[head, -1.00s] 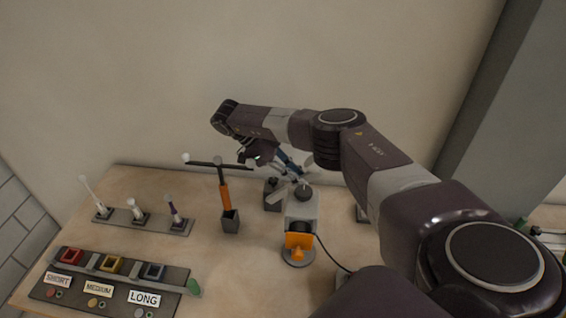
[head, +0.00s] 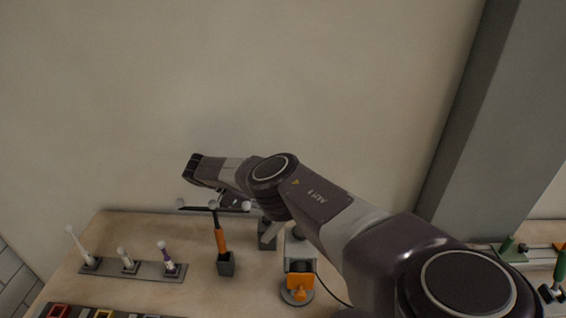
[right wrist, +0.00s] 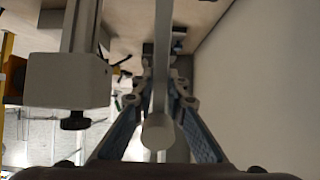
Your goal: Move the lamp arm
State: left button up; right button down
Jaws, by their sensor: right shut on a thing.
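In the right wrist view a thin pale bar with a round white end, seemingly the lamp arm (right wrist: 157,130), runs between the two blue-grey fingers. My right gripper (right wrist: 162,82) is shut on this bar. In the head view my own right arm hides the fingers and the bar. A grey stand (head: 297,248) with an orange part (head: 300,284) on a round base is beside and partly behind my forearm; a cable runs from it. My left gripper is not in view.
An orange post (head: 221,241) with a dark crossbar and white balls stands in a dark block, close to my right wrist. A grey rack (head: 136,268) holds several ball-topped pegs at left. Behind are a bare wall and a grey column (head: 480,140). Green-handled parts (head: 507,244) are at far right.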

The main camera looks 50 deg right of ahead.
jog(key=c, duration=1.9)
grip_release()
jog(key=shift+c, duration=0.2)
jog(key=shift+w+r, duration=0.25)
jog(key=shift+r, duration=0.5)
jog(key=shift+s+r, duration=0.15)
jog(key=shift+r, duration=0.4)
notch_tip(320, 180, up, 7)
jog(key=shift+r, duration=0.2)
jog(key=shift+s, duration=0.1)
